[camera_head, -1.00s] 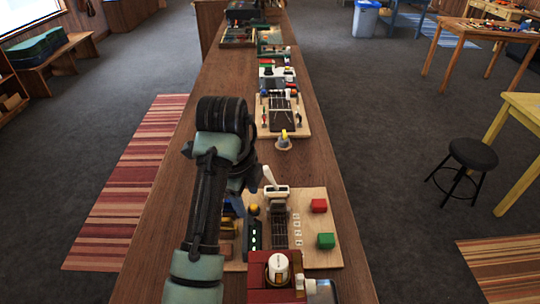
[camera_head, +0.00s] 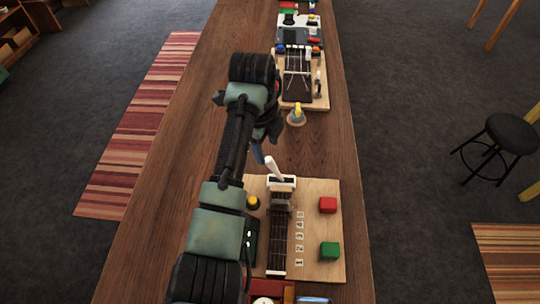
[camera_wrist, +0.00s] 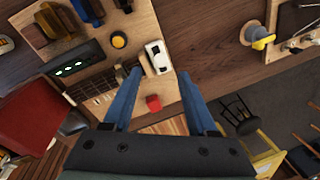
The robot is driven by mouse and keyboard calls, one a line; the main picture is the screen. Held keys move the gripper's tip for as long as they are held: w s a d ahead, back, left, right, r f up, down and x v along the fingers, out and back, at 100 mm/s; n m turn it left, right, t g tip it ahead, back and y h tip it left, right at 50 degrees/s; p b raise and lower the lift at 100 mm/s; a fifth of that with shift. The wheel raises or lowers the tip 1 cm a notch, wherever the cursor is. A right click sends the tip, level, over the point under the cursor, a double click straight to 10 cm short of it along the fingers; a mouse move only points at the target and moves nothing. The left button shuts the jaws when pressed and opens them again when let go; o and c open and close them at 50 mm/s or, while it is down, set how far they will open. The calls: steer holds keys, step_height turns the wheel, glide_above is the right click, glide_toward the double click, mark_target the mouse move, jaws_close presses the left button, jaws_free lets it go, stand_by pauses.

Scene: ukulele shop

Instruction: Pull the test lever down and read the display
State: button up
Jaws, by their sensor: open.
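A white lever (camera_head: 272,167) slants up from a white housing (camera_head: 283,183) at the far end of a fretboard (camera_head: 279,235) on a pale wooden board (camera_head: 315,188). The housing also shows in the wrist view (camera_wrist: 158,58). A dark panel with small green lights (camera_wrist: 75,65) is at the left of the board; it may be the display. My arm partly hides it in the head view. My gripper (camera_wrist: 160,72) is open, its two blue fingers apart. The white housing appears between and just beyond the fingertips; I cannot tell if they touch the lever.
A red block (camera_head: 328,205) and a green block (camera_head: 330,250) sit on the board's right side. A yellow-topped knob (camera_head: 296,115) stands beyond the board. A second board (camera_head: 318,97) with a small instrument lies farther along the counter. Bare counter (camera_head: 180,205) shows to the left.

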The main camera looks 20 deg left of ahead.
mark_target(269, 159)
steer(key=f, duration=0.2)
steer(key=w+f, duration=0.1)
steer(key=f, duration=0.2)
steer(key=f+p, duration=0.1)
steer(key=f, duration=0.2)
steer(key=shift+w+d, duration=0.15)
steer(key=shift+w, duration=0.1)
jaws_close()
stand_by(1.0)
